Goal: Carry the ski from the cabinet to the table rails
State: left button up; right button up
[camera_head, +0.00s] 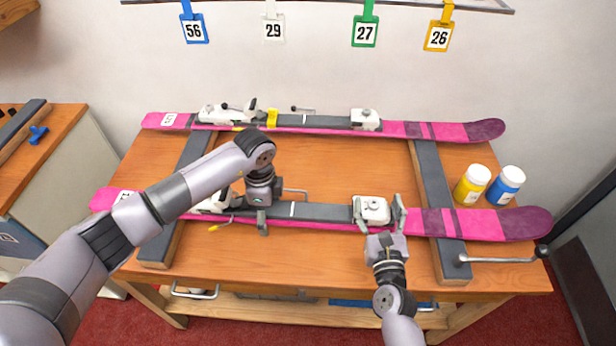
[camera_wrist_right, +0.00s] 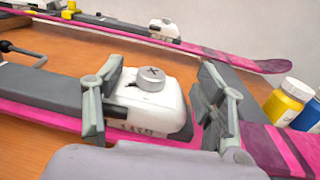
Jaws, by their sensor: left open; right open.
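The near pink-and-grey ski (camera_head: 320,214) lies across the two dark rails, the left rail (camera_head: 192,150) and the right rail (camera_head: 432,180), on the wooden table (camera_head: 330,255). A similar far ski (camera_head: 400,127) lies parallel behind it across the rails. My left gripper (camera_head: 262,222) is open, pointing down at the near ski left of its middle; its fingers are partly hidden. My right gripper (camera_head: 379,212) is open, its fingers on either side of the near ski's white binding piece (camera_head: 372,211). The right wrist view shows this binding piece (camera_wrist_right: 158,108) between the fingers. I cannot tell whether they touch it.
A yellow jar (camera_head: 471,185) and a blue jar (camera_head: 507,186) stand at the table's right, close to the near ski. A crank handle (camera_head: 500,258) sticks out at the right front. A cabinet (camera_head: 50,160) stands left. Numbered tags hang on the back wall.

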pick_arm(q)
jog(key=shift+w+r, duration=0.1)
jog(key=shift+r, duration=0.05)
pick_arm(e)
jog(key=shift+d, duration=0.15)
pick_arm(q)
jog(key=shift+a+r, duration=0.1)
jog(key=shift+r, duration=0.1)
pick_arm(e)
jog(key=shift+r, duration=0.1)
jog(key=shift+s, duration=0.1)
pick_arm(q)
notch_tip(320, 180, up, 11)
jog(key=shift+r, duration=0.15)
pick_arm(e)
jog(key=s, duration=1.1)
jog(key=shift+s+d, duration=0.4)
jog(key=shift+d, duration=0.05)
